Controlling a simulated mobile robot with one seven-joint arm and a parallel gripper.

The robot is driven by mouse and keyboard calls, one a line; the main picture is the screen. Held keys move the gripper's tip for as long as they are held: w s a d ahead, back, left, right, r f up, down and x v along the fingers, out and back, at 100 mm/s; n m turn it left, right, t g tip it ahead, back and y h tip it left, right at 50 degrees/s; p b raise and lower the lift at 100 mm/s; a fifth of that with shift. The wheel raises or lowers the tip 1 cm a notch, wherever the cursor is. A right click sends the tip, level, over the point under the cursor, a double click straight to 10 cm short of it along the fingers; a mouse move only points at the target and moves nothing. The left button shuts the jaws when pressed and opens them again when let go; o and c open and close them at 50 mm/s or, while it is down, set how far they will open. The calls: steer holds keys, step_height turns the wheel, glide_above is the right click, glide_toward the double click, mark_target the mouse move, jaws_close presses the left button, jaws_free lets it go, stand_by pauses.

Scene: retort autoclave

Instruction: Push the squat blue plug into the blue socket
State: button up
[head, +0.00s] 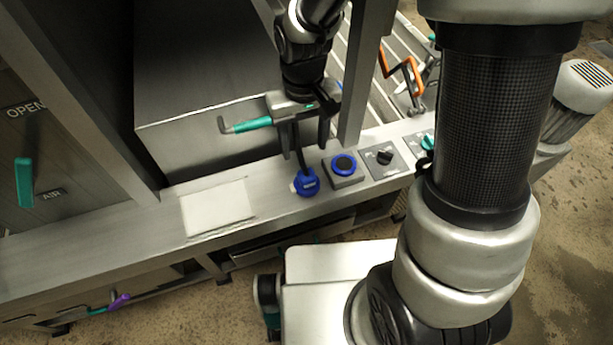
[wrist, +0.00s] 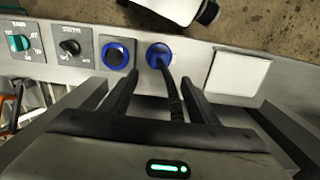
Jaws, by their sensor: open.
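The squat blue plug (head: 306,183) sits on the pale ledge, with a dark cable rising from it. The blue socket (head: 344,165) is a blue ring on a grey square block, just right of the plug and apart from it. In the wrist view the socket (wrist: 117,53) is left of the plug (wrist: 158,53). My gripper (head: 305,150) is open above the plug. In the wrist view its two fingers (wrist: 160,77) stand either side of the cable (wrist: 174,100), apart from it. The plug's underside is hidden.
Right of the socket are a black knob panel (head: 385,157) and a teal knob (head: 428,143). A blank white plate (head: 217,207) lies left of the plug. A teal-handled lever (head: 246,125) is by my gripper, and a grey post (head: 364,85) rises behind the socket.

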mark_target(307, 174)
step_height(307, 174, down, 6)
steer(key=shift+f, duration=0.25)
steer(key=f, duration=0.4)
steer(key=shift+s+d+f+b, duration=0.25)
steer(key=shift+s+d+b, duration=0.05)
steer(key=shift+s, duration=0.1)
steer(key=shift+f, duration=0.35)
steer(key=shift+w, duration=0.1)
steer(key=c, duration=1.1)
steer(key=shift+o, duration=0.2)
